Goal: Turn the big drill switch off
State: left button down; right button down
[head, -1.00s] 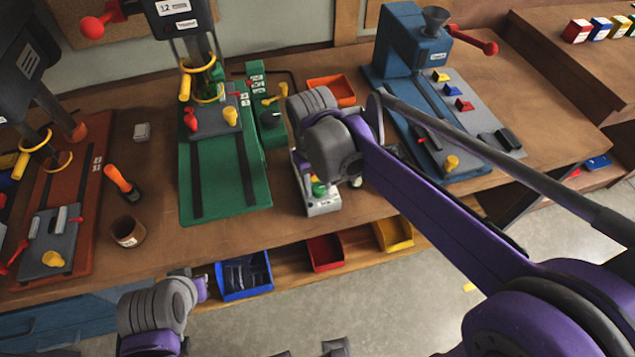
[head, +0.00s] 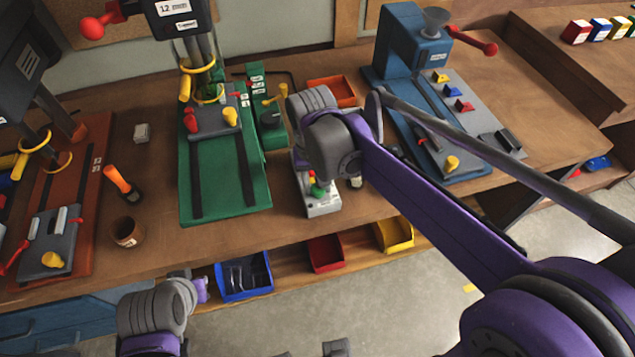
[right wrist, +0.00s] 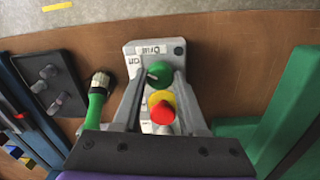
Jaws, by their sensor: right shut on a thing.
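A light grey switch box (head: 323,206) stands on the bench, right of the green-based drill press (head: 232,190). It carries a green knob (head: 318,191) and a red-and-yellow button, partly hidden by my right wrist. In the right wrist view the box (right wrist: 134,49) has a label that seems to read "Drill", the green knob and the red-and-yellow button (right wrist: 161,106). My right gripper (right wrist: 160,75) has its fingers on either side of the green knob and is shut on it. My left arm shows at the lower left of the head view; its gripper does not show.
A green-handled tool (right wrist: 95,105) lies close beside the box. A blue machine (head: 405,45) stands to the right, and an orange-brown-based drill (head: 95,140) to the left. An orange tray (head: 330,91) is behind; blue, red and yellow bins sit below the bench edge.

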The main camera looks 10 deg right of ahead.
aim_at(316, 188)
jog(key=shift+c, duration=2.2)
grip_release()
notch_tip(316, 188, up, 11)
jog(key=shift+a+p, duration=0.25)
jog(key=shift+p, duration=0.1)
jog(key=shift+f, duration=0.1)
jog(key=s+d+f+t, duration=0.2)
jog(key=s+d+f, duration=0.1)
jog(key=s+f, duration=0.4)
jog(key=s+d+f+n+t, duration=0.1)
jog(key=s+d+f+t, duration=0.2)
jog(key=s+f, duration=0.4)
jog(key=shift+d+f+n+y, duration=0.25)
jog(key=shift+d+n+y, duration=0.05)
jog(key=shift+d, duration=0.45)
